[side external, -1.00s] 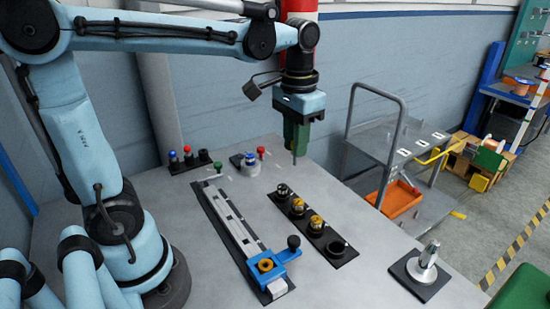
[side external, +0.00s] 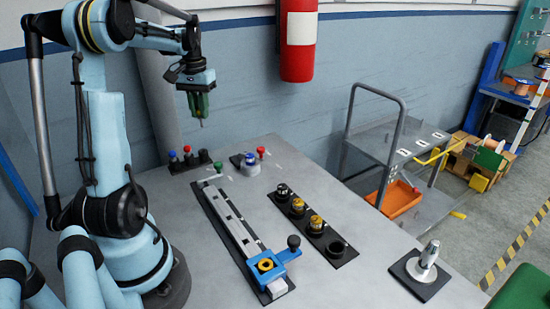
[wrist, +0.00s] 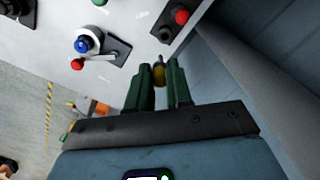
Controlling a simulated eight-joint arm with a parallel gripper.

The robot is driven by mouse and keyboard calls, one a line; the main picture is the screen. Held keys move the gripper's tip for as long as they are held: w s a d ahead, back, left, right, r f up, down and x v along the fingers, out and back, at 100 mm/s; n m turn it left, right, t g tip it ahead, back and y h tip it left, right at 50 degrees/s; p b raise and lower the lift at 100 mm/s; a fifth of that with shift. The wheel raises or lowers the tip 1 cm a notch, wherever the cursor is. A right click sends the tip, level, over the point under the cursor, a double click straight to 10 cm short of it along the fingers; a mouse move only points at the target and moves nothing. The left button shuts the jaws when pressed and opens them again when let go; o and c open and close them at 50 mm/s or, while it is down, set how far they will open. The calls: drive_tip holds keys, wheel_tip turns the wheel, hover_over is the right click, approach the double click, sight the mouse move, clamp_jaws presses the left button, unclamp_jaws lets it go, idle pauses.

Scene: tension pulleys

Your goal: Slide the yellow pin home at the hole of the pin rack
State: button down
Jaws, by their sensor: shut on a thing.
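My gripper (side external: 199,105) is raised above the far left of the table, its green fingers pointing down. A thin tip below the fingers shows in the side view. The pin rack (side external: 189,162) is a dark strip at the table's back left, with a blue knob, a red knob and a black socket at its right end. In the wrist view, part of the rack (wrist: 165,33) shows beyond the fingertips. The pin is apart from the rack; the hole's inside is not visible.
A blue-topped fixture (side external: 250,164) with a red knob (side external: 261,151) and a green knob (side external: 218,167) stand right of the rack. A long rail (side external: 233,222) and a pulley strip (side external: 316,227) lie nearer. A metal post (side external: 430,254) stands front right. The wall is behind.

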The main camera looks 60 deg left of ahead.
wheel_tip(320, 180, down, 7)
drive_tip(key=shift+s+a, duration=0.35)
idle(0.5)
drive_tip(key=shift+f, duration=0.55)
idle(1.2)
drive_tip(key=shift+f, duration=1.15)
drive_tip(key=shift+f, duration=0.35)
idle(0.4)
drive_tip(key=c, duration=1)
unclamp_jaws()
drive_tip(key=shift+o, duration=0.2)
wheel_tip(320, 180, up, 12)
